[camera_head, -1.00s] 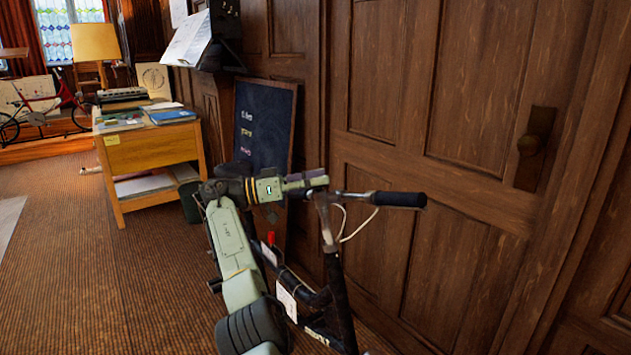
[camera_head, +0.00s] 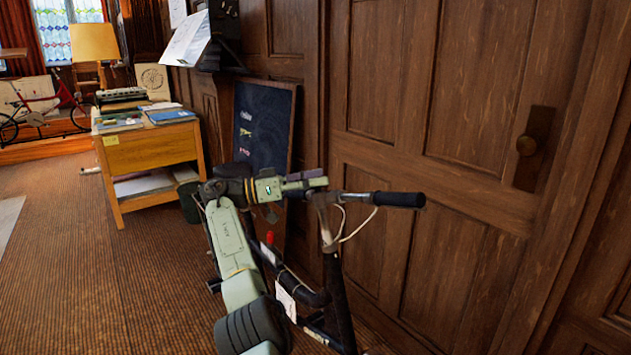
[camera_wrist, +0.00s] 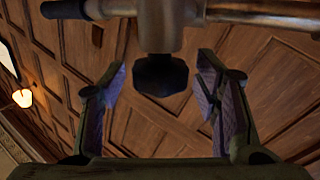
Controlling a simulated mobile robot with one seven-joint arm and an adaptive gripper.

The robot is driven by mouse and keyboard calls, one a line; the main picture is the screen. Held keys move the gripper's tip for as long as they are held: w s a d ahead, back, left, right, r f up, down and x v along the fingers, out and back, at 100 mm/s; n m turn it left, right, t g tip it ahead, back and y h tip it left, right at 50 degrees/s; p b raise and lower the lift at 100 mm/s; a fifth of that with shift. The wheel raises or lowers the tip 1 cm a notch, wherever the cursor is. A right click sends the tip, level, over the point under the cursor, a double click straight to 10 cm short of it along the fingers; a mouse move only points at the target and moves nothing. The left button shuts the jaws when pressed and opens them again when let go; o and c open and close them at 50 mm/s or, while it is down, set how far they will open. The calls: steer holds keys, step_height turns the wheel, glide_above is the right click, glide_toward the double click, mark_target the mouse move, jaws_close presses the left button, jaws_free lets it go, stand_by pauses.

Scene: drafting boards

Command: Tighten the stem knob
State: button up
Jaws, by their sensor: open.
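The stem knob (camera_wrist: 160,75) is a dark, lobed knob at the end of the metal stem (camera_wrist: 160,25) in the wrist view. My gripper (camera_wrist: 163,85) is open, with one finger on each side of the knob and a visible gap on both sides. I cannot tell how far the fingertips reach along the knob. In the head view my gripper (camera_head: 305,183) is at the bicycle's stem, just left of the handlebar (camera_head: 385,198) with its black grip. The knob is hidden there behind my gripper and arm.
The bicycle frame (camera_head: 338,300) stands below the handlebar, close beside my arm. A chalkboard (camera_head: 262,125) leans behind my wrist. A desk (camera_head: 150,150) stands at the left; the carpet there is clear.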

step_height(320, 180, up, 10)
steer(key=shift+r, duration=0.1)
stand_by(0.4)
